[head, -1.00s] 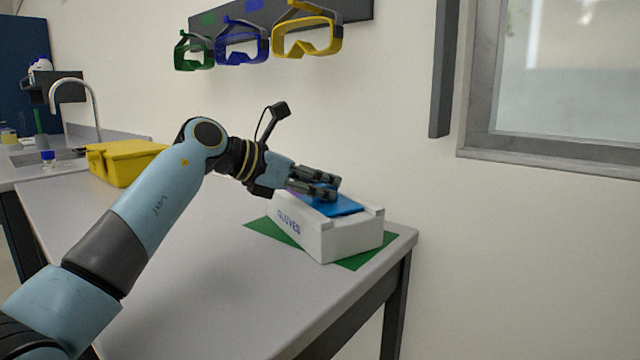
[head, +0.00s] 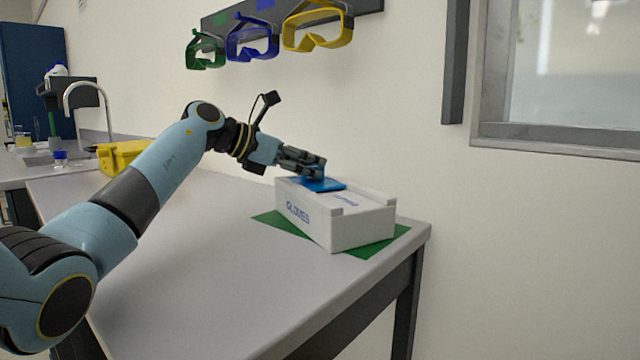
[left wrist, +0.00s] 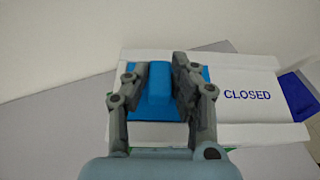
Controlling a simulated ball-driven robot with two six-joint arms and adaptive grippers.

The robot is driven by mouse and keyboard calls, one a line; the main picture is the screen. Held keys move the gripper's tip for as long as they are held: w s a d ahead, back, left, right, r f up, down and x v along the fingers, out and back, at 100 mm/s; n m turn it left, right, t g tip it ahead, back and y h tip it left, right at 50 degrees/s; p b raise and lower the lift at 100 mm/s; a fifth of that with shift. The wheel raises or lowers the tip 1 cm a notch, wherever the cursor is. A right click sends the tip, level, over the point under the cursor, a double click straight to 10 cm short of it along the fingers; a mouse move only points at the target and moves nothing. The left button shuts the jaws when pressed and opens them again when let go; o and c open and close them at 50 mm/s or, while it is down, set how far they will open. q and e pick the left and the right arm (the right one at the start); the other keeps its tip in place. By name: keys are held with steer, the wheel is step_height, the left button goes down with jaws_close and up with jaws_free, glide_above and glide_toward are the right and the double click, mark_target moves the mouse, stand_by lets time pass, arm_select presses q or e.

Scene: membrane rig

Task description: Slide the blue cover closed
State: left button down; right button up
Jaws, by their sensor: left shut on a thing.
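The white box (head: 345,230) marked GLOVES stands on a green mat (head: 394,238) near the table's right end. The blue cover (head: 329,185) lies on the left part of the box top. The right part of the top is bare white with blue lettering. In the left wrist view the lettering reads CLOSED, beside the cover (left wrist: 143,108). My left gripper (head: 316,168) is shut on the cover's raised blue handle (left wrist: 159,83), with one finger on each side. No opening shows on the box; the gripper and cover hide part of its top. My right gripper is out of view.
Green, blue and yellow goggles (head: 318,32) hang on a wall rack above. A yellow case (head: 122,155) stands at the table's back left. The grey table (head: 220,270) is clear in front of the box. A dark blue thing (left wrist: 298,95) lies past the box in the wrist view.

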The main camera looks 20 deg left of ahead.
arm_select(q)
steer(key=shift+w+a, duration=0.15)
steer(key=c, duration=1.1)
jaws_free()
steer(key=v, duration=1.2)
steer(key=shift+r, duration=0.1)
